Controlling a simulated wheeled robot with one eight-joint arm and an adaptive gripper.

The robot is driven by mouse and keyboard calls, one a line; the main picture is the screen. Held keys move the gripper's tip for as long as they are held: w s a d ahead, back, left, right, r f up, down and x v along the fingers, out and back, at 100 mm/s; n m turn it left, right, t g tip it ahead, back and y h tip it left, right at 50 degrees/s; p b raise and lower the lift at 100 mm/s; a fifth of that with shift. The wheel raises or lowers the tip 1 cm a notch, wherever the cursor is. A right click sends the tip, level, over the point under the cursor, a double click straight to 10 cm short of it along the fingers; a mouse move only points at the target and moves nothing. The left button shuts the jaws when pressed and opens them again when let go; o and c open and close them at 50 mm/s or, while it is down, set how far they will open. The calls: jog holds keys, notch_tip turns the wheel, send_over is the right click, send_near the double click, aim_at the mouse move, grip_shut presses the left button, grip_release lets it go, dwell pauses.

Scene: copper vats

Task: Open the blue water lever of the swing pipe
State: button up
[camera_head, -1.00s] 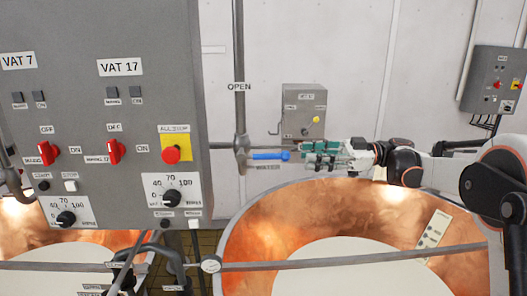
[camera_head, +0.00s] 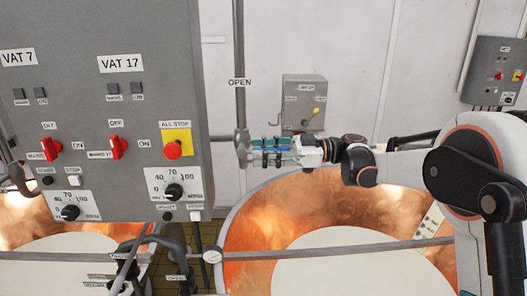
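The blue water lever (camera_head: 270,149) sticks out to the right from the lower end of the pipe, and only bits of blue show. My gripper (camera_head: 255,151) reaches in from the right, its green-marked fingers lying over and around the lever close to the pipe. Whether the fingers touch or clamp the lever is too small to tell. The label below the lever is mostly hidden.
A grey control panel (camera_head: 110,190) with red switches and an all-stop button (camera_head: 173,150) stands close on the left. A copper vat (camera_head: 260,215) lies below, with a rail (camera_head: 330,254) across it. Small grey boxes hang on the back wall (camera_head: 300,20).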

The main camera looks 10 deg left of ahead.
grip_shut()
jog(key=shift+r, duration=0.1)
